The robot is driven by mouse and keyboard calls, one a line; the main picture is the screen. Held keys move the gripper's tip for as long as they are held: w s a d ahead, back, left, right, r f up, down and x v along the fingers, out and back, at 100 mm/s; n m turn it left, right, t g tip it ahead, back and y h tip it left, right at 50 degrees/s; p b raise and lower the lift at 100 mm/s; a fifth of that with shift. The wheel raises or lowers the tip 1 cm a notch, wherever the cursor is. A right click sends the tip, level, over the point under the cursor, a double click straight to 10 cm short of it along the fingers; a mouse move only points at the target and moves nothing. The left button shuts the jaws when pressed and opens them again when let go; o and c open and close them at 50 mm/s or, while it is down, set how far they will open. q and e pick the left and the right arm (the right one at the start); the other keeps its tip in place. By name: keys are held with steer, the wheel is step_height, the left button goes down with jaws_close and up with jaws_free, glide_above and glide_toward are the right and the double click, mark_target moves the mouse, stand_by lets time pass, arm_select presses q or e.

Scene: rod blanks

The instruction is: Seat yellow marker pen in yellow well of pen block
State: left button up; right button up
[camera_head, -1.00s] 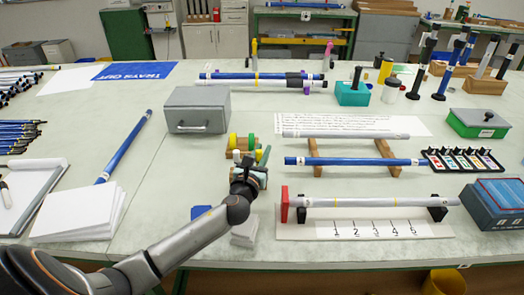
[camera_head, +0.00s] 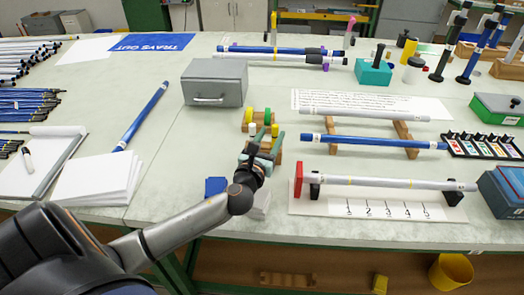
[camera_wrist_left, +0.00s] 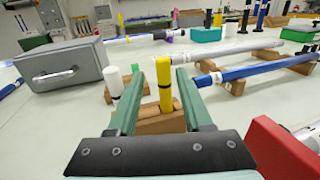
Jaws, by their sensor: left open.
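A yellow marker pen (camera_wrist_left: 165,84) with a dark band stands upright in the left wrist view, its lower end at a wooden block (camera_wrist_left: 158,122). A white pen (camera_wrist_left: 115,81) stands to its left. My left gripper (camera_wrist_left: 160,74) is open, its green fingers on either side of the yellow pen in the picture; I see no contact. In the head view my left gripper (camera_head: 263,143) is at the near side of the small wooden block (camera_head: 247,127) with green and yellow caps. The fingers partly hide the yellow pen (camera_head: 275,130). No yellow well can be made out. My right gripper is not in view.
A grey box (camera_head: 214,82) stands behind and left of the gripper. Blue (camera_head: 375,142) and white rods (camera_head: 390,182) lie on supports to the right, with a red end stop (camera_head: 298,181) close by. A blue rod (camera_head: 141,116) and paper stack (camera_head: 98,180) lie left. Bare table lies between.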

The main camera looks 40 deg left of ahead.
arm_select(q)
steer(key=v, duration=0.7)
steer(key=shift+s, duration=0.2)
